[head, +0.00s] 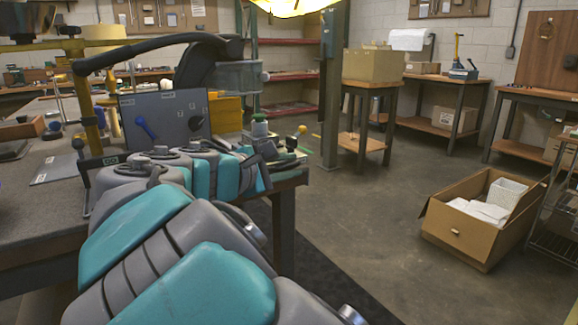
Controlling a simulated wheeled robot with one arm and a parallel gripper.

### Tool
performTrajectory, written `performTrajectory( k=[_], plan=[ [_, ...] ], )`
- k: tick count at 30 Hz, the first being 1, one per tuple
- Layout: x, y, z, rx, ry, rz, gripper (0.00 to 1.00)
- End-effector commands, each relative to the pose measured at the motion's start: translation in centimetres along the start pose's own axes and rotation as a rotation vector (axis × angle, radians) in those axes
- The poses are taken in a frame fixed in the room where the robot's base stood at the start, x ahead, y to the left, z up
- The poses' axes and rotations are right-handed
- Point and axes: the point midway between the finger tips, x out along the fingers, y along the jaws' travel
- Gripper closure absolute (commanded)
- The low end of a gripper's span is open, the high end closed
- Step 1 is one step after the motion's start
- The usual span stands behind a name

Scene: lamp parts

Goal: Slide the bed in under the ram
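A machine with a yellow column (86,110) and a black curved arm (150,48) stands on the workbench at left. A clear, pale block (240,75) hangs at the arm's right end; it may be the ram. Below it stands a grey panel (165,118) with a blue-handled lever and a black knob. A small dark unit with a green-and-white round part (259,127) sits at the bench's right end; I cannot tell whether it is the bed. My teal and grey arm runs across the bench towards that end. My gripper (264,163) is small and partly hidden there; its fingers are unclear.
The workbench (35,235) has its right edge near my arm's end. An open cardboard box (475,225) with white contents lies on the floor at right. More tables and red shelves stand behind. The middle of the floor is clear.

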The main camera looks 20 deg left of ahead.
Motion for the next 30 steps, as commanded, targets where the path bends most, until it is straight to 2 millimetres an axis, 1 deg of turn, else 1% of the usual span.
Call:
performTrajectory(
  k=[1, 7, 30],
  plan=[
    [0.01, -0.03, 0.00, 0.000, 0.000, -0.001, 0.78],
    [0.04, -0.12, -0.02, 0.000, 0.000, -0.003, 1.00],
    [0.21, -0.53, -0.13, -0.003, -0.002, -0.012, 1.00]
  ],
)
